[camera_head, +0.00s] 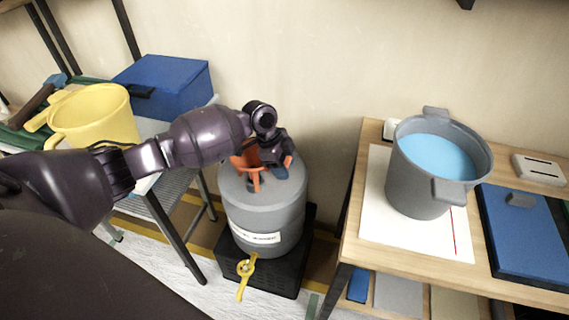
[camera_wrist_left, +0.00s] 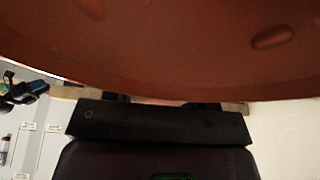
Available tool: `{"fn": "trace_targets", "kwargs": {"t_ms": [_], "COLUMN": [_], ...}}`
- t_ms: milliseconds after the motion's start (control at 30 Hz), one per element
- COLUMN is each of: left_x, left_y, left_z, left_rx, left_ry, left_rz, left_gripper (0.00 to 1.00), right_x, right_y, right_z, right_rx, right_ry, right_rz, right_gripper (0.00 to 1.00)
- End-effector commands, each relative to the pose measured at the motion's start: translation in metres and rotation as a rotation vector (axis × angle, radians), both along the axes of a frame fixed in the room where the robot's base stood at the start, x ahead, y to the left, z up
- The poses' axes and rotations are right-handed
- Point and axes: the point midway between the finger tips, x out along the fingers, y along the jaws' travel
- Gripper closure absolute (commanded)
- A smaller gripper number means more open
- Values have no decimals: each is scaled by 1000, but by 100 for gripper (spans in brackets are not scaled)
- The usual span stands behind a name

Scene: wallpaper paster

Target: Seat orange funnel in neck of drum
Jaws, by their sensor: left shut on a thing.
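The grey drum (camera_head: 262,207) stands upright on a black crate, with a yellow tap low on its front. The orange funnel (camera_head: 253,181) is at the top of the drum, partly hidden by my left gripper (camera_head: 277,165). My left gripper is shut on the funnel, and the funnel's orange wall (camera_wrist_left: 170,50) fills the upper part of the left wrist view. The drum's neck is hidden, so I cannot tell whether the funnel's spout is inside it. My right gripper is not in view.
The black crate (camera_head: 262,276) stands on the floor between two tables. The left table holds a yellow jug (camera_head: 95,118) and a blue box (camera_head: 168,85). The right table holds a grey pot (camera_head: 414,180) of blue liquid on white paper, and a blue board (camera_head: 530,235).

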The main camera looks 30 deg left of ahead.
Motion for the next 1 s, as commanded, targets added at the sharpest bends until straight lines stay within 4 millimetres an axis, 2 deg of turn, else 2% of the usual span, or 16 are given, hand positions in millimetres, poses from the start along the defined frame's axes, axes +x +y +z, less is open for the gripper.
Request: {"fn": "trace_targets", "kwargs": {"t_ms": [1000], "left_x": [0], "left_y": [0], "left_z": [-21], "left_rx": [-1], "left_ry": [0], "left_rz": [0], "left_gripper": [82], "right_x": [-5], "right_y": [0], "right_z": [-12], "right_rx": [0], "right_ry": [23], "right_rz": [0], "right_gripper": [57]}}
